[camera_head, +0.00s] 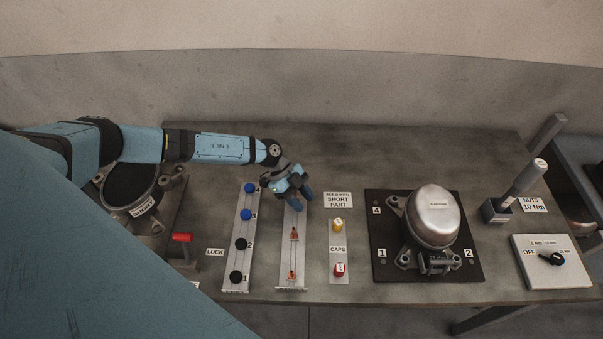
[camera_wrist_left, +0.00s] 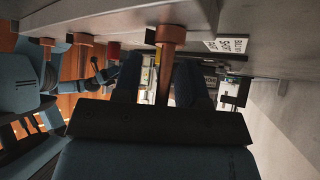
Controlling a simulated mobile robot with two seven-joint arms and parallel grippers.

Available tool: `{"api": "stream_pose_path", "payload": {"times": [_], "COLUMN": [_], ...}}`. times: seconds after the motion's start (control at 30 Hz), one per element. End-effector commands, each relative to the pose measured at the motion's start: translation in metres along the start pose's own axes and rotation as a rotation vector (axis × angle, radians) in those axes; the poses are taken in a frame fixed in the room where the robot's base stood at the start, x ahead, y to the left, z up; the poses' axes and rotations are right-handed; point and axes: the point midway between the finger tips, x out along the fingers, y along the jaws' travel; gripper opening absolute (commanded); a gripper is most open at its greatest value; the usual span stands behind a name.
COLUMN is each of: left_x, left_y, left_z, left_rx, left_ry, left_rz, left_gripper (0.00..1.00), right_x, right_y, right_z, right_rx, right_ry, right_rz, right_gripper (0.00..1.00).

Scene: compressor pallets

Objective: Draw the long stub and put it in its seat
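My left gripper (camera_head: 302,192) is at the far end of a pale stub rack (camera_head: 291,258), its fingers partly hiding that end. In the left wrist view, the open fingers (camera_wrist_left: 160,82) are on either side of a copper stub (camera_wrist_left: 171,36), with a gap visible; I cannot tell whether either finger touches it. Two more copper stubs, a far one (camera_head: 294,235) and a near one (camera_head: 291,275), stand in the rack's nearer part. I cannot tell for sure which stub is the long one. A silver compressor (camera_head: 436,216) sits on a dark plate (camera_head: 382,272) with numbered corners.
Left of the rack is a strip with blue and black knobs (camera_head: 241,244). A nut driver (camera_head: 525,180) and a dial box (camera_head: 552,261) stand at right. The table's back is clear.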

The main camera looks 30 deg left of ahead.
Motion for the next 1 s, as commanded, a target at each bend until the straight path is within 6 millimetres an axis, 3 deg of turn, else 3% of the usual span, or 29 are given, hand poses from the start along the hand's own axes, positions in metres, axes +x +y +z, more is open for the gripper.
{"api": "stream_pose_path", "payload": {"times": [0.17, 0.63, 0.8, 1.0], "left_x": [-0.017, -0.116, -0.134, -0.139], "left_y": [-0.001, 0.0, 0.0, 0.0], "left_z": [0.002, 0.002, 0.001, 0.0], "left_rx": [0.0, 0.0, 0.0, 0.0], "left_ry": [-0.003, -0.002, -0.001, 0.0], "left_rz": [-0.003, -0.002, 0.0, 0.0], "left_gripper": [0.38, 0.38, 0.38, 0.38], "right_x": [0.002, 0.013, 0.015, 0.015], "right_y": [0.002, -0.002, -0.001, -0.002], "right_z": [0.004, 0.021, 0.02, 0.018], "right_rx": [-0.001, 0.003, 0.001, 0.0], "right_ry": [0.0, -0.003, 0.0, 0.003], "right_rz": [0.004, -0.004, -0.005, -0.006], "right_gripper": [0.43, 0.43, 0.43, 0.43]}}
